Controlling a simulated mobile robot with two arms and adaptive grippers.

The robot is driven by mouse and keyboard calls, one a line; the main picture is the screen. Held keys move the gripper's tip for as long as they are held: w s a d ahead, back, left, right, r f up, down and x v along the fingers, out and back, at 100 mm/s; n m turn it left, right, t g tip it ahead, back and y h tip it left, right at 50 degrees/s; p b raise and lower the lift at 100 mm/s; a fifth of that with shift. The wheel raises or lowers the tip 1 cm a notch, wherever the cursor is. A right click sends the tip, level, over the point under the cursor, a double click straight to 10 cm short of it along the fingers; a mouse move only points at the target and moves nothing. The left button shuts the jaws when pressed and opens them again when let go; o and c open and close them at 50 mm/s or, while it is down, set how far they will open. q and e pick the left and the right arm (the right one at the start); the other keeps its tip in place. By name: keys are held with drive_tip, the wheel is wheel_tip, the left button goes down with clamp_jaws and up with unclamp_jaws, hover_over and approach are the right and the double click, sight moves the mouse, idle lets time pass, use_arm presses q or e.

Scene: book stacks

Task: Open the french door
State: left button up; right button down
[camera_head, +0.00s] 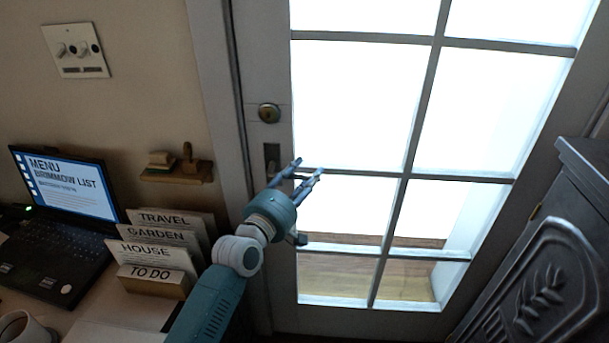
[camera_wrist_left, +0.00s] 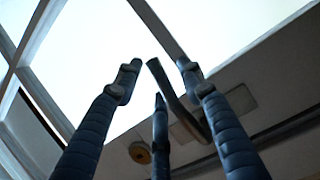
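The french door (camera_head: 352,172) is white-framed with bright glass panes and looks closed against its frame at the left. Its dark lever handle (camera_head: 272,156) sits on the left stile below a round brass lock (camera_head: 268,112). My left gripper (camera_head: 311,168) is at the handle with its fingers spread, pointing up and right. In the left wrist view the gripper (camera_wrist_left: 158,76) shows its fingers apart, with the handle lever (camera_wrist_left: 172,92) between them. I cannot tell whether a finger touches the lever. My right gripper is not in view.
A small wall shelf (camera_head: 176,174) and a switch plate (camera_head: 76,50) are on the wall. A dark carved cabinet (camera_head: 545,255) stands close at the right.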

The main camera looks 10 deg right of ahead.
use_arm(q)
clamp_jaws()
wheel_tip(320, 180, down, 2)
drive_tip(key=m+g+y+p, duration=0.1)
drive_tip(key=m+p, duration=0.1)
drive_tip(key=shift+a+m+p, duration=0.1)
drive_tip(key=shift+m+p, duration=0.3)
drive_tip(key=shift+w+a+f+m+g+y+p, duration=0.1)
drive_tip(key=shift+a+f+m+y+p, duration=0.15)
drive_tip(key=shift+f+m+p, duration=0.3)
drive_tip(key=shift+w+a+f+m+g+y+p, duration=0.15)
drive_tip(key=shift+f+m+y+p, duration=0.2)
drive_tip(key=shift+f+m, duration=0.25)
drive_tip(key=shift+s+a+f+m+g+y+p, duration=0.1)
drive_tip(key=shift+a+f+m+y+p, duration=0.1)
drive_tip(key=shift+f+m+p, duration=0.4)
